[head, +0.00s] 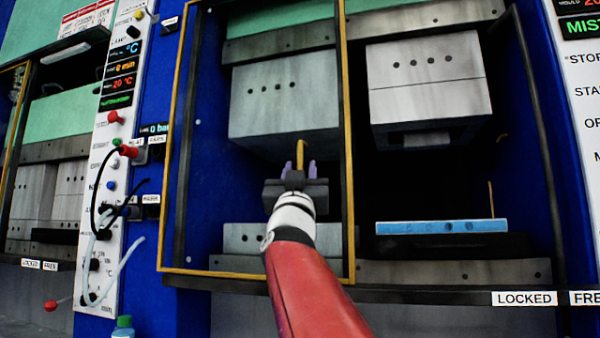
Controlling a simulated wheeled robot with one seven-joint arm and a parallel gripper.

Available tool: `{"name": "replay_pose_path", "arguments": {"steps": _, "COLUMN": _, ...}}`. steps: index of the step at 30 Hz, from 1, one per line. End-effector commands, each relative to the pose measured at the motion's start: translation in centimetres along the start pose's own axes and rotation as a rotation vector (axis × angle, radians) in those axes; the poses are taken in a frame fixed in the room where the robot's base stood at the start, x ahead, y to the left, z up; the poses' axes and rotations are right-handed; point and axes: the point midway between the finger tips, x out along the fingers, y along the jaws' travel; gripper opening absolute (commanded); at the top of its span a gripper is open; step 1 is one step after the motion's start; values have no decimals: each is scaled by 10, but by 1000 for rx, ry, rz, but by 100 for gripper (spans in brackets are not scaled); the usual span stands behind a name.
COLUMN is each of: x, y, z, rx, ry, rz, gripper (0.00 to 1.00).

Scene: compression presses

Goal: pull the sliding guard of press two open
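The sliding guard (260,274) is a yellow-framed pane in the middle of the head view. It stands in front of the left half of the central press; no number is readable on that press. The right half has no frame across it. A yellow bar handle (300,150) shows near the middle of the guard. My gripper (298,168) is in front of the guard at the handle's lower end. Its two fingers stand apart, with the handle lined up between them. I cannot tell whether they touch it. My arm hides part of the lower frame.
A dark rail (430,295) runs below the guard, with a LOCKED label (525,298) at right. A blue slab (441,227) lies in the press's right half. A white control panel (115,160) with cables stands left; another press (50,190) is beyond it.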

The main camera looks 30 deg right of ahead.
Motion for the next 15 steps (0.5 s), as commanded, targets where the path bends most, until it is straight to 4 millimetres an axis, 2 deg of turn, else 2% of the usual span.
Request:
{"name": "replay_pose_path", "arguments": {"steps": 12, "x": -63, "y": 0, "z": 1, "rx": 2, "ry": 0, "rz": -2, "gripper": 33}}
{"name": "replay_pose_path", "arguments": {"steps": 15, "x": -73, "y": 0, "z": 1, "rx": 1, "ry": 0, "rz": 0, "gripper": 33}}
